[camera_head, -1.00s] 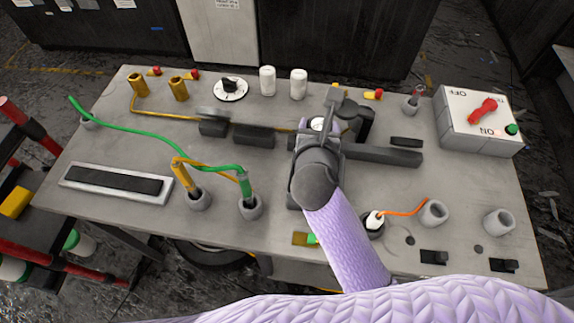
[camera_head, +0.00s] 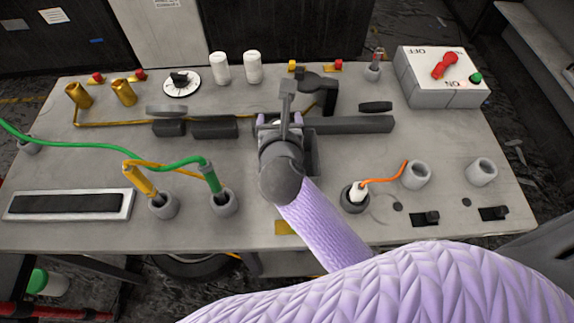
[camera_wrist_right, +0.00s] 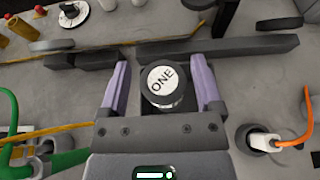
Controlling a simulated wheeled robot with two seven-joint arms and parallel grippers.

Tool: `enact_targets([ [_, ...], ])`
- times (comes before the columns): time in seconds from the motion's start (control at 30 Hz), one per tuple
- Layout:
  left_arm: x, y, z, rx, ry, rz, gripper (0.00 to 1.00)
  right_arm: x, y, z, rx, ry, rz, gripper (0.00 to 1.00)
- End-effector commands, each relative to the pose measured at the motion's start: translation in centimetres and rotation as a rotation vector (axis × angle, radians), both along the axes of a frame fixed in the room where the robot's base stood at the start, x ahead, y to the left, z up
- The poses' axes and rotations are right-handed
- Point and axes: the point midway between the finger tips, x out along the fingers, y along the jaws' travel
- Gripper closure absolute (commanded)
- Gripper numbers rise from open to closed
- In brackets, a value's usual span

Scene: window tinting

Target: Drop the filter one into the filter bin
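The filter one is a dark round cylinder with a white top marked "ONE" (camera_wrist_right: 162,84) in the right wrist view. It stands between the two purple fingers of my right gripper (camera_wrist_right: 162,92). The gripper is open, with a narrow gap showing on each side of the filter. In the head view my right gripper (camera_head: 280,122) reaches down over the middle of the bench, and its wrist hides most of the filter. My left gripper is not in view. I cannot tell any thing in view as the filter bin.
A long dark bar (camera_head: 352,125) lies just right of the gripper on the grey bench (camera_head: 330,160). Green-wired (camera_head: 222,200) and orange-wired (camera_head: 354,196) sockets stand nearer the front. A switch box (camera_head: 440,80) is at back right. The bench's front right corner has free room.

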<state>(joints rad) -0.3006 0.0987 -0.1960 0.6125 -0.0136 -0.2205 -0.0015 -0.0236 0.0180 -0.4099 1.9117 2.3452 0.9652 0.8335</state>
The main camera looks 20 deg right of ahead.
Motion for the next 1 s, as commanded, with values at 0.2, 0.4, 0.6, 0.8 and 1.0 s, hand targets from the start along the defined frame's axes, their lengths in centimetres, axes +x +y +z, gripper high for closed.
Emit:
enact_targets([
  [0.2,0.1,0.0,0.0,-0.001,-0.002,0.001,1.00,0.0,0.0,0.0,0.000,0.000,0.000,0.00],
  [0.4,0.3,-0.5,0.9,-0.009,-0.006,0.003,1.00,0.0,0.0,2.1,0.003,-0.003,-0.002,0.00],
  [0.6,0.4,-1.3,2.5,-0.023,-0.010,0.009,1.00,0.0,0.0,7.4,0.003,-0.005,-0.001,0.00],
  [0.8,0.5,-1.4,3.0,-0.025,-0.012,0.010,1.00,0.0,0.0,9.9,0.001,-0.001,0.000,0.00],
  [1.0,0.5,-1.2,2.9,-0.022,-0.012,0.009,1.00,0.0,0.0,10.0,0.000,0.001,0.000,0.00],
])
